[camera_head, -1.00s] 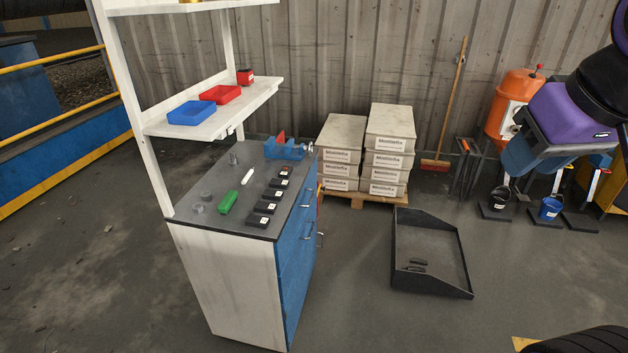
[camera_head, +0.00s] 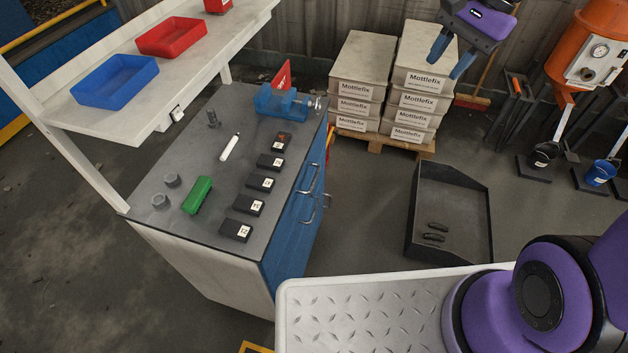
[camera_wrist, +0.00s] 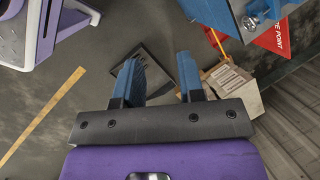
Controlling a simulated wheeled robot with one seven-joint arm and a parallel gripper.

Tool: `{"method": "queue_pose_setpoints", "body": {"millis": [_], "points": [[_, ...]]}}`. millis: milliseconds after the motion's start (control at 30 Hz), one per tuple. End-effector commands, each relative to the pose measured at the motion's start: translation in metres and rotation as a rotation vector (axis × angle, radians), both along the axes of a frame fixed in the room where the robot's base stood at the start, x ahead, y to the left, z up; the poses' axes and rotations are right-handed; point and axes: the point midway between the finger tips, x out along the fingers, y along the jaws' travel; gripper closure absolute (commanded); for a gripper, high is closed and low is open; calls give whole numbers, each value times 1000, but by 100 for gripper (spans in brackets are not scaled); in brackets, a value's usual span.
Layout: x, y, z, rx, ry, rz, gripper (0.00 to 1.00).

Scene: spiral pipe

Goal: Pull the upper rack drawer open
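The workbench (camera_head: 163,143) has a blue front (camera_head: 283,250) on its right side, seen at a steep angle. The upper drawer handle (camera_head: 309,179) is a silver bar near the top of that front. A second handle (camera_head: 307,213) sits below it. The drawer fronts look flush and shut. My gripper (camera_head: 451,59) is at the upper right in the head view, above the stacked boxes and well apart from the handles. In the wrist view its two blue fingers (camera_wrist: 157,75) are spread with nothing between them. No drawer handle is clearly visible there.
A blue vise (camera_head: 283,103) stands on the bench's far corner. Stacked Mottlefix boxes (camera_head: 358,90) sit on a pallet behind it. A black tray (camera_head: 450,205) lies on the floor to the right. Clear floor lies between the bench and the tray.

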Motion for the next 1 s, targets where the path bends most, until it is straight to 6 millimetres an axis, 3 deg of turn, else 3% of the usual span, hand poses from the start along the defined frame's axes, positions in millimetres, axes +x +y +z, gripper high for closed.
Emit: {"method": "queue_pose_setpoints", "body": {"millis": [200, 500, 1000], "points": [[39, 14, -51, 104, 219, -225, 64], [80, 34, -129, 225, 540, -546, 64], [118, 67, -277, 359, 1150, -1078, 64]]}}
